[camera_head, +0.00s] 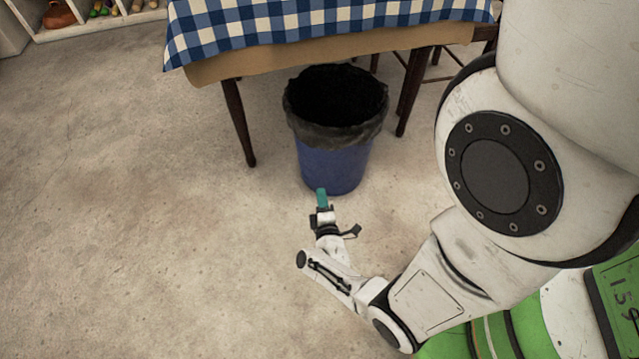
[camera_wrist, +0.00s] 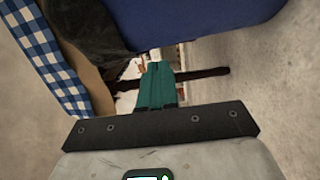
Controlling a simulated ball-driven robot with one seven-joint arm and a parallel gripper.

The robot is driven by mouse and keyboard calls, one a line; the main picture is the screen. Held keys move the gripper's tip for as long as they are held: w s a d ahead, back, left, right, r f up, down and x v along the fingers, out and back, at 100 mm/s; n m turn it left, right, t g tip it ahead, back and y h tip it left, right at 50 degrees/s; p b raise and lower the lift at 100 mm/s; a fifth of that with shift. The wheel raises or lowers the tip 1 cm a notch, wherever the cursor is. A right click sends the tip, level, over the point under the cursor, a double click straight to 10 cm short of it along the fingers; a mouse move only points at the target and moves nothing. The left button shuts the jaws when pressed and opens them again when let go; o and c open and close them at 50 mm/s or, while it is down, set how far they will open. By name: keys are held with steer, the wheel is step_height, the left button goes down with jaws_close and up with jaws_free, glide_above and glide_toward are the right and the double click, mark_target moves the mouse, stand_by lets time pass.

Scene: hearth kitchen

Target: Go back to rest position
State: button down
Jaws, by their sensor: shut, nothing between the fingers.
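My gripper (camera_head: 321,197) has teal fingers and is at the front of the blue bin in the head view, low near the floor. In the wrist view my gripper (camera_wrist: 157,72) has its two teal fingers together, with nothing seen between them. My arm reaches in from the right, bent low at the elbow. Whether the fingertips touch the bin cannot be told.
The blue bin (camera_head: 335,168) with a black liner stands partly under a table with a blue checked cloth (camera_head: 300,22). The bin also shows in the wrist view (camera_wrist: 190,18). A shelf (camera_head: 95,22) is at the upper left. Open floor (camera_head: 130,220) lies left.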

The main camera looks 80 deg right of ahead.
steer(key=shift+v, duration=1)
